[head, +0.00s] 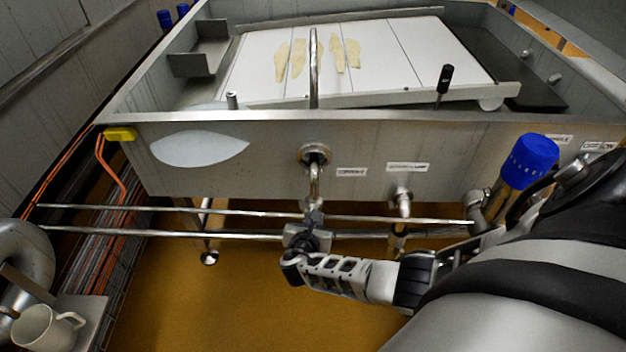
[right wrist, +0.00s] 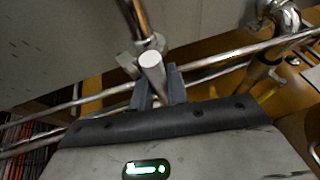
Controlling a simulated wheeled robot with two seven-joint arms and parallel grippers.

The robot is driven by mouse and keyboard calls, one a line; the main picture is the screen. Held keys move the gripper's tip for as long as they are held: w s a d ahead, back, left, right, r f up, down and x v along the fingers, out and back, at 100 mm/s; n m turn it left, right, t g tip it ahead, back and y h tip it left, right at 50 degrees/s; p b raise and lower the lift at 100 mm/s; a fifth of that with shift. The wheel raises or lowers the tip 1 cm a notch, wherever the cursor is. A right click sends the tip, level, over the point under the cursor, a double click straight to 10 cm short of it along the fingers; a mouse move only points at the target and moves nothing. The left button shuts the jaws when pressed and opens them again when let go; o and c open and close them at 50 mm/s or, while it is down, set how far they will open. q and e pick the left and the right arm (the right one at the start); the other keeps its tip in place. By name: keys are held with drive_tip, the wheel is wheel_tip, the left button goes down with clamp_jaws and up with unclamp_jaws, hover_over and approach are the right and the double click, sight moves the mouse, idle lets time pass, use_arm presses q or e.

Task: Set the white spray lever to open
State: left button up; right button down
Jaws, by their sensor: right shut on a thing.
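The white spray lever (right wrist: 152,66) shows in the right wrist view as a pale round-ended bar below a steel pipe. My right gripper (right wrist: 158,84) is shut on it, with one dark finger on each side. In the head view my right gripper (head: 306,234) is at the pipe fitting under the vat's front wall, below the round flange. It hides most of the lever there, so I cannot tell the lever's angle. My left gripper is not in view.
The steel vat (head: 270,158) fills the back, with a white board (head: 395,60) and pale strips inside. Horizontal pipes (head: 150,211) run below it. A blue-capped valve (head: 530,160) stands right, near my right arm. A white mug (head: 42,330) sits at lower left.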

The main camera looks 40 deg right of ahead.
drive_tip(key=c, duration=1.4)
unclamp_jaws()
drive_tip(key=shift+a, duration=0.1)
drive_tip(key=shift+o, duration=0.2)
drive_tip(key=shift+s+a+r, duration=0.15)
drive_tip(key=shift+s+a, duration=0.05)
use_arm(q)
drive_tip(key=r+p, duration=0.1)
drive_tip(key=p, duration=0.3)
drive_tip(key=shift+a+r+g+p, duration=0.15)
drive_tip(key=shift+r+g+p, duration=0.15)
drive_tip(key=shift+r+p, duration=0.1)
use_arm(e)
drive_tip(key=v, duration=1.5)
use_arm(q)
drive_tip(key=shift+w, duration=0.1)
